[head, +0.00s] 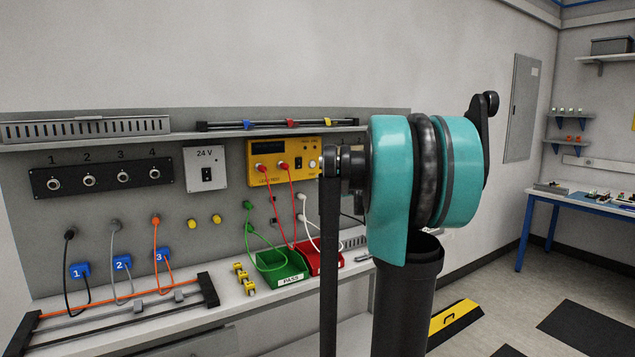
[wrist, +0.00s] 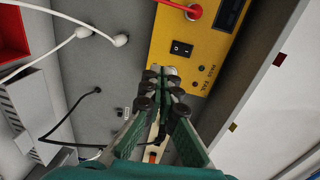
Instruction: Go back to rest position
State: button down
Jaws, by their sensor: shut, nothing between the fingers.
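My gripper (wrist: 163,84) shows in the wrist view with its green and black fingers closed together and nothing held. Its tips overlap the lower edge of the yellow tester (wrist: 190,45), near a black rocker switch (wrist: 181,49); I cannot tell whether they touch. In the head view the gripper is hidden behind my teal and black arm, which stands in front of the bench's right part. The yellow tester also shows there (head: 262,152), with red leads (head: 281,205) plugged in.
The bench has numbered sockets (head: 102,177), a 24 V switch box (head: 206,168), a cable rack (head: 120,312), a green bin (head: 280,264) and a red bin (head: 328,262). White leads (wrist: 82,32) hang near the gripper. A blue table (head: 580,203) stands far right, with open floor before it.

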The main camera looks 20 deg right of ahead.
jog(key=s+a+f+n+g, duration=0.45)
jog(key=s+a+f, duration=0.25)
jog(key=s+f, duration=0.3)
jog(key=s+a+f+n+g, duration=0.3)
jog(key=s+a+f+n, duration=0.35)
jog(key=f, duration=0.55)
jog(key=s+d+f+n+g+h, duration=0.1)
jog(key=s+f+n+g+h, duration=0.1)
jog(key=s+f, duration=0.6)
jog(key=s+d+f+n+g+h, duration=0.2)
jog(key=s+f, duration=0.7)
jog(key=s, duration=0.6)
jog(key=shift+s, duration=0.2)
jog(key=shift+r, duration=0.1)
